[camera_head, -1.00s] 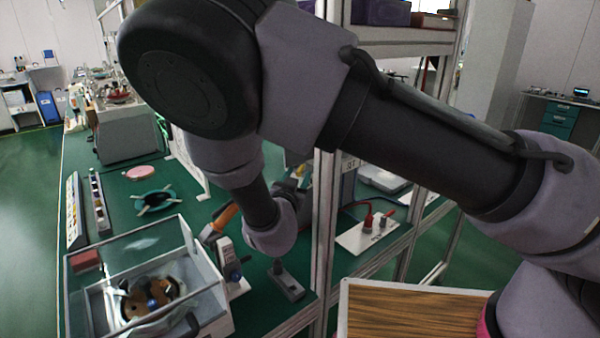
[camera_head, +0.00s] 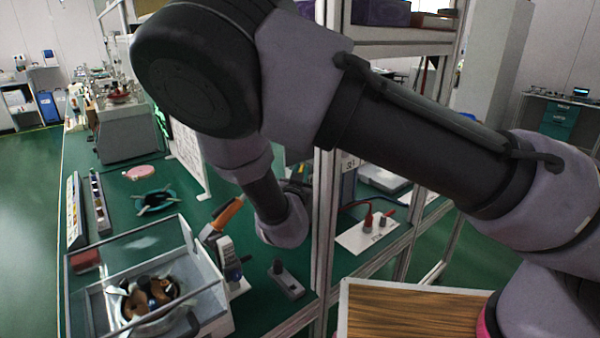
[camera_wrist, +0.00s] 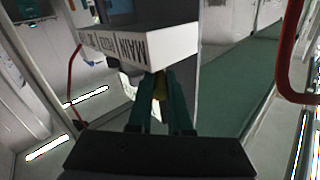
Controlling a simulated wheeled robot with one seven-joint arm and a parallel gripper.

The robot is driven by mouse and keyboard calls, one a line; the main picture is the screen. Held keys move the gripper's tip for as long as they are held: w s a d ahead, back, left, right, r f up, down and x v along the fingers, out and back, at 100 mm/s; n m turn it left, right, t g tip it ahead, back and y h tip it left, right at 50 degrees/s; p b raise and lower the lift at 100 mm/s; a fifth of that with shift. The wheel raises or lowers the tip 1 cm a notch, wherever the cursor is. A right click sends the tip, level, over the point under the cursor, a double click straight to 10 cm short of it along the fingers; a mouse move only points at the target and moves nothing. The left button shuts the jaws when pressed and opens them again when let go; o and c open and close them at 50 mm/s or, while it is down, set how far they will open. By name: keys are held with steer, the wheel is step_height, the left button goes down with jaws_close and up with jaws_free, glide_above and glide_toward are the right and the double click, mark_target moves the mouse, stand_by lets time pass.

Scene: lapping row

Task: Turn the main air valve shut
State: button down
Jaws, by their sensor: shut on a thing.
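In the wrist view my gripper (camera_wrist: 160,112) has its two teal fingers closed on a small yellow piece, which looks like the air valve's handle (camera_wrist: 160,86). Most of the handle is hidden between the fingers. Just above it is a white block with a label (camera_wrist: 150,45) that reads "MAIN" and further words too small to read surely. The valve body and how far the handle is turned cannot be made out. In the head view my arm and the rack post hide my gripper and the valve.
A rack post (camera_head: 325,225) stands close beside my wrist. A clear-walled box (camera_head: 150,285) with a round machine inside sits at the front left. A small grey switch block (camera_head: 286,280) lies on the green bench below my wrist. Red hoses (camera_wrist: 75,80) show in the wrist view.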

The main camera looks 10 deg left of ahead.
mark_target(302, 169)
steer(key=shift+d+n+y, duration=0.1)
steer(key=shift+n+y, duration=0.3)
steer(key=shift+y, duration=0.2)
steer(key=c, duration=0.8)
jaws_free()
steer(key=shift+c, duration=0.2)
step_height(302, 169, up, 10)
